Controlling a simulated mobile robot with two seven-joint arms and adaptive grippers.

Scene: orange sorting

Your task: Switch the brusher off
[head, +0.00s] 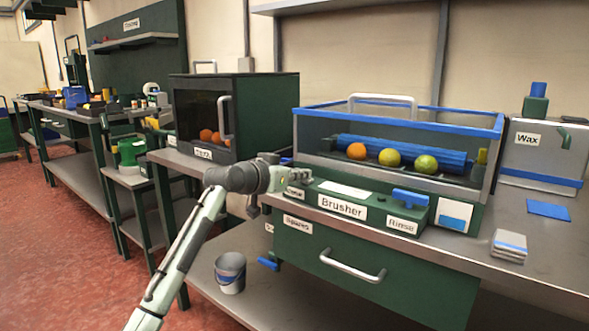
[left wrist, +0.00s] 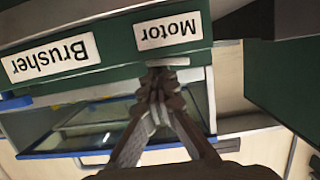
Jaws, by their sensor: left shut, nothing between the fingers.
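The brusher (head: 480,205) is a green-based machine with a clear, blue-rimmed box on the bench. Its Brusher label (head: 342,206) is on the front. An orange (head: 357,151), a yellow fruit (head: 390,157) and a yellow-green fruit (head: 426,163) lie by the blue rollers (head: 450,158). My left gripper (head: 302,177) is shut and empty at the left end of the front panel, by the Motor label (head: 294,191). In the left wrist view the picture is upside down, and the fingertips (left wrist: 158,76) are close together at the panel by the Motor label (left wrist: 168,30). The motor switch cannot be made out; the fingers may hide it.
A blue Rinse handle (head: 410,197) is on the panel's right. A drawer with a grey handle (head: 352,266) is below. A dark cabinet (head: 268,110) with oranges stands left of the brusher. A Wax machine (head: 540,150) stands right. A bucket (head: 230,272) is on the lower shelf.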

